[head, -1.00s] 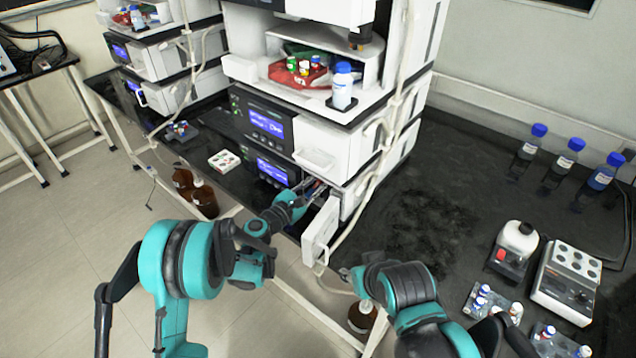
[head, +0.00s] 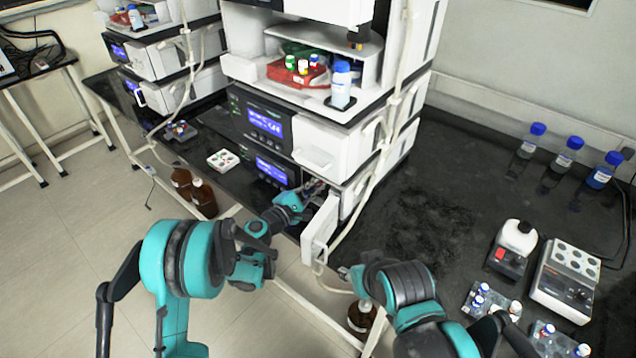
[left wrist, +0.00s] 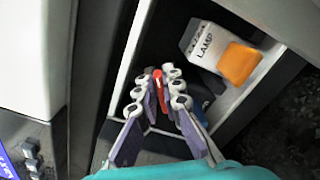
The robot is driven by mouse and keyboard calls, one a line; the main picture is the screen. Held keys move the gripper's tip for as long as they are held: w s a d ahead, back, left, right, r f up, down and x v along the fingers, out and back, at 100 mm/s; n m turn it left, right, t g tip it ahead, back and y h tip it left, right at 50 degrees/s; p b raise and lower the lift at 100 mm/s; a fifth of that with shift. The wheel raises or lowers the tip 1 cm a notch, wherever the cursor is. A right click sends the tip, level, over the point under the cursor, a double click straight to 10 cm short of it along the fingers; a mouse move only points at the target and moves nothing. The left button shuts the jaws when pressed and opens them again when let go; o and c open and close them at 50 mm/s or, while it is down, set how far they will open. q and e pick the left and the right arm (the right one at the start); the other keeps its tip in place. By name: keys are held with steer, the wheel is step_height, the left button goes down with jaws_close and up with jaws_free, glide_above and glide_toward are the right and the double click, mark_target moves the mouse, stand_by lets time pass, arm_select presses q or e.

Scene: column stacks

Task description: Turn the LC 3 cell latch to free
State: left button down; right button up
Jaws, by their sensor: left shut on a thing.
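The red latch (left wrist: 158,78) stands upright inside the open compartment of the lower instrument unit in the left wrist view. My left gripper (left wrist: 157,92) has its fingers on both sides of it and is shut on it. In the head view my left gripper (head: 315,187) reaches into the opening behind the white door (head: 320,230), which stands open. The latch is too small to make out there, and its lower part is hidden by the fingers. My right gripper (head: 348,273) is in front of the bench, right of the door; its fingers are too small to judge.
A white block marked LAMP (left wrist: 203,46) with an orange part (left wrist: 239,63) sits close right of the latch. A pale tube hangs beside the door. Brown bottles (head: 203,197) stand below the bench.

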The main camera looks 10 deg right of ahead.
arm_select(q)
steer(key=c, duration=1.7)
jaws_free()
steer(key=v, duration=1.2)
